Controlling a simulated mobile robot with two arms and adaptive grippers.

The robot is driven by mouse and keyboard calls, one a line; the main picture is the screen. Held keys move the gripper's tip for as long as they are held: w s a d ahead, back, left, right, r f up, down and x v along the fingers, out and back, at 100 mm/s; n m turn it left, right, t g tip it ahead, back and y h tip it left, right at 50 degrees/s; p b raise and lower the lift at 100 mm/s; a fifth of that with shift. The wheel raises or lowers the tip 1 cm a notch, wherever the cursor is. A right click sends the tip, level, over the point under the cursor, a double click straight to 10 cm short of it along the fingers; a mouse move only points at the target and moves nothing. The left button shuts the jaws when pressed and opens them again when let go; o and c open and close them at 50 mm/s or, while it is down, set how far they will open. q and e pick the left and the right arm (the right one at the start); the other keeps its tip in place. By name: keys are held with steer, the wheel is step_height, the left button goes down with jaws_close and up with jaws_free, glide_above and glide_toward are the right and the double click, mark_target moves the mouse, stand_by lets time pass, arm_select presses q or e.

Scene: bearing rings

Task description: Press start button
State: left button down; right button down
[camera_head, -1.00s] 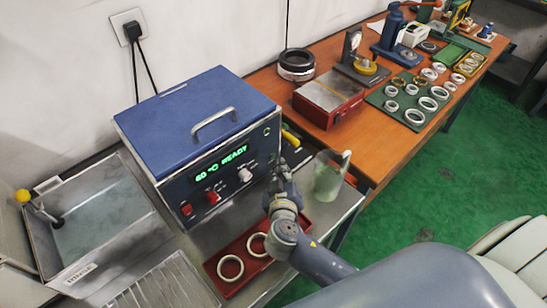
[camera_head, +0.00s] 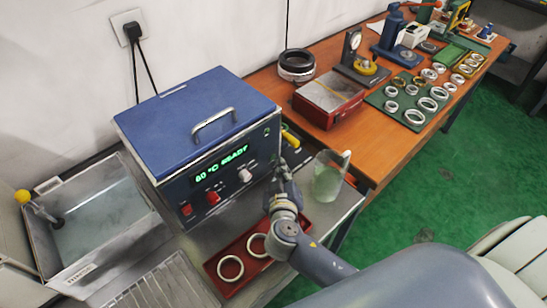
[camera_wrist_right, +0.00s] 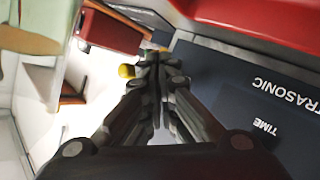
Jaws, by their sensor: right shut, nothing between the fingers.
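The blue-lidded ultrasonic cleaner (camera_head: 198,115) stands on the metal bench, its dark front panel facing me. Its green display (camera_head: 222,163) reads "60 °C READY". Below are two red controls and a pale knob (camera_head: 245,175). A small round green-tinted spot (camera_head: 267,131) shows at the panel's upper right; I cannot tell whether it is the start button. My right gripper (camera_head: 279,165) is shut and empty, its tips close to the panel's right edge; contact cannot be told. The wrist view shows the closed fingers (camera_wrist_right: 156,62) beside the panel with "ULTRASONIC" and "TIME" upside down. My left gripper is out of view.
A glass beaker (camera_head: 328,178) stands close right of my right gripper. A red tray (camera_head: 231,287) with pale rings lies below my wrist. A metal basin (camera_head: 100,222) is at the left. The wooden table (camera_head: 361,152) with tools and rings is behind right.

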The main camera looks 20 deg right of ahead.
stand_by(0.3)
steer(key=shift+w+a, duration=0.15)
steer(key=shift+w, duration=0.3)
steer(key=shift+w, duration=0.1)
stand_by(0.3)
steer(key=shift+s, duration=0.6)
steer(key=shift+s+d+b, duration=0.15)
steer(key=shift+s+d, duration=0.25)
steer(key=shift+s, duration=0.55)
steer(key=shift+s+d+b, duration=0.1)
steer(key=shift+s+d, duration=0.3)
steer(key=shift+s, duration=0.55)
steer(key=shift+s+d+b, duration=0.15)
steer(key=shift+s+d, duration=0.25)
steer(key=shift+s, duration=0.55)
